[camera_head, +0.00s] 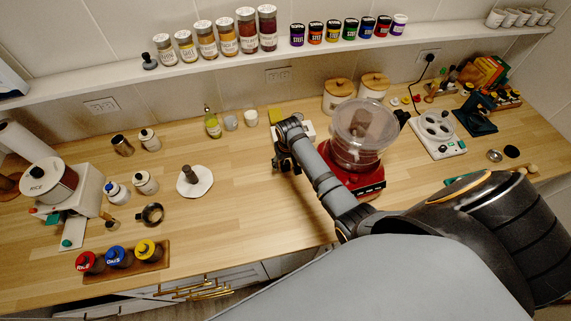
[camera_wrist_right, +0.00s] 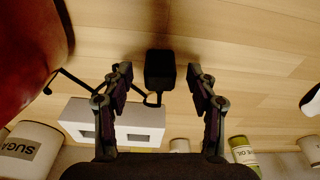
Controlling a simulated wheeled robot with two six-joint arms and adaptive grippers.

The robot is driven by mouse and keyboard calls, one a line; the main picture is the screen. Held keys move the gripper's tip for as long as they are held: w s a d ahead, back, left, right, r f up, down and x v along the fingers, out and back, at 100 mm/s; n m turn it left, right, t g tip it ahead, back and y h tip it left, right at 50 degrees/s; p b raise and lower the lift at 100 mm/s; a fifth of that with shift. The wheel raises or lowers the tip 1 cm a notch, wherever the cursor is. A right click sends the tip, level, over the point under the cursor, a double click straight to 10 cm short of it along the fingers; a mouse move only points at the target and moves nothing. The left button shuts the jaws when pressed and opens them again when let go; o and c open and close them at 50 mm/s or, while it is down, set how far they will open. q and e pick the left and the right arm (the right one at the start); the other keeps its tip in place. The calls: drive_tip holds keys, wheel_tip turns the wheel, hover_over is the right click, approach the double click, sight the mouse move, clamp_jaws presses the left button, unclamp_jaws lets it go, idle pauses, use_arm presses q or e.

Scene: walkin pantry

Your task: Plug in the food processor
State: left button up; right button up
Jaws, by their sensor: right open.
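The food processor (camera_head: 352,155) stands on the counter, with a red base and a clear bowl. Its red side (camera_wrist_right: 28,45) fills the left of the right wrist view. My right gripper (camera_head: 281,164) is open, left of the food processor. A black plug (camera_wrist_right: 160,68) lies between its spread fingers (camera_wrist_right: 160,82) in the right wrist view, with visible space on both sides. A thin black cord (camera_wrist_right: 75,80) shows beside the fingers. Wall outlets show at the middle (camera_head: 279,75), left (camera_head: 102,105) and right (camera_head: 428,56). My left gripper is out of view.
A white block (camera_wrist_right: 112,122) with two dark openings sits beside the gripper. Canisters (camera_head: 337,95) stand behind the food processor, a bottle (camera_head: 212,122) and jars to the left. A spice shelf (camera_head: 220,58) runs above. Bare counter (camera_head: 240,190) lies left of the gripper.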

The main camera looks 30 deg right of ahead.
drive_tip(key=shift+w, duration=0.1)
clamp_jaws()
drive_tip(key=shift+r, duration=0.1)
wheel_tip(320, 180, up, 9)
drive_tip(key=b, duration=0.2)
drive_tip(key=shift+b, duration=0.35)
wheel_tip(320, 180, up, 7)
drive_tip(key=m, duration=0.1)
hover_over(286, 163)
drive_tip(key=w+d+f+b, duration=0.1)
drive_tip(key=w+f+b, duration=0.2)
drive_tip(key=b, duration=0.3)
drive_tip(key=w+d+f+b, duration=0.2)
drive_tip(key=w+b, duration=0.2)
drive_tip(key=b, duration=0.3)
drive_tip(key=w+d+f+b, duration=0.1)
drive_tip(key=w+f+b, duration=0.2)
drive_tip(key=b, duration=0.3)
drive_tip(key=shift+w+d+f+b, duration=0.35)
drive_tip(key=shift+w+d+b, duration=0.05)
drive_tip(key=shift+w, duration=0.3)
drive_tip(key=shift+w+d+f, duration=0.25)
drive_tip(key=shift+w+f, duration=0.1)
drive_tip(key=shift+w, duration=0.15)
